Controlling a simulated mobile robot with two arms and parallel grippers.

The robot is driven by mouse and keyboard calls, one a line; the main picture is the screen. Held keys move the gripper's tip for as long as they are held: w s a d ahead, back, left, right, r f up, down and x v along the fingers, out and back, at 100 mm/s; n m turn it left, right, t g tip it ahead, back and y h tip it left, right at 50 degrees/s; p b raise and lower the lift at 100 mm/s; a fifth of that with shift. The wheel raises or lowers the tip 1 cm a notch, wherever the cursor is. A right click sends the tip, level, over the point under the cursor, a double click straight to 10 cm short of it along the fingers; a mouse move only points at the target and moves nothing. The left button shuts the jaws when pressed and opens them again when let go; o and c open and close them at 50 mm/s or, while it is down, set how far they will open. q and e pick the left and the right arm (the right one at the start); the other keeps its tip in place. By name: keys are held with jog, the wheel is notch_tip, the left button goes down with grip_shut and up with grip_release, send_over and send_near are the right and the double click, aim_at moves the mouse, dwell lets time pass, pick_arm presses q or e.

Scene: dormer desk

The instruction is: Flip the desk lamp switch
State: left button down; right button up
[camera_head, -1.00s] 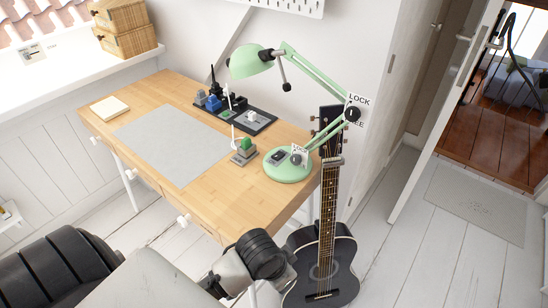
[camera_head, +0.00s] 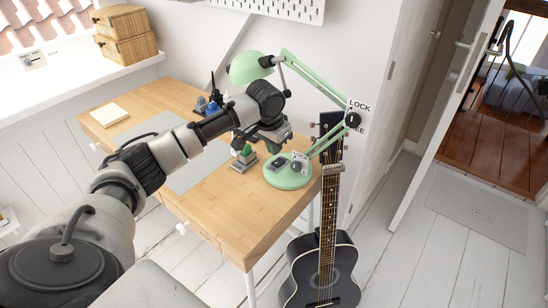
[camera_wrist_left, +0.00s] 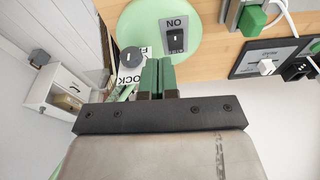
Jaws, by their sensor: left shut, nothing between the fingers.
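The mint-green desk lamp (camera_head: 245,67) stands on the desk's right end, its round base (camera_head: 290,182) near the edge. A small dark switch (camera_head: 279,162) sits on the base beside a round knob (camera_head: 296,167). My left gripper (camera_head: 283,146) is above the base, behind the switch in the head view. Its green fingers (camera_wrist_left: 157,76) are shut and empty, pointing toward the plate. Whether they touch it I cannot tell. My right gripper is out of view.
A grey block with a green top (camera_head: 243,159) stands left of the lamp base. A black guitar (camera_head: 318,270) leans at the desk's right end. My left arm crosses the grey desk mat. The desk's front right (camera_head: 235,215) is clear.

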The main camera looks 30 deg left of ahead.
aim_at(275, 163)
pick_arm(q)
jog(key=shift+w+a+r+n, duration=0.2)
jog(key=shift+w+a+r, duration=0.05)
jog(key=shift+a+r, duration=0.4)
jog(key=shift+w+a+r+n, duration=0.2)
jog(key=shift+a+r, duration=0.35)
jog(key=shift+a, duration=0.05)
jog(key=shift+f, duration=0.1)
jog(key=x, duration=0.9)
jog(key=shift+w+f+b, duration=0.1)
jog(key=shift+f+b, duration=0.25)
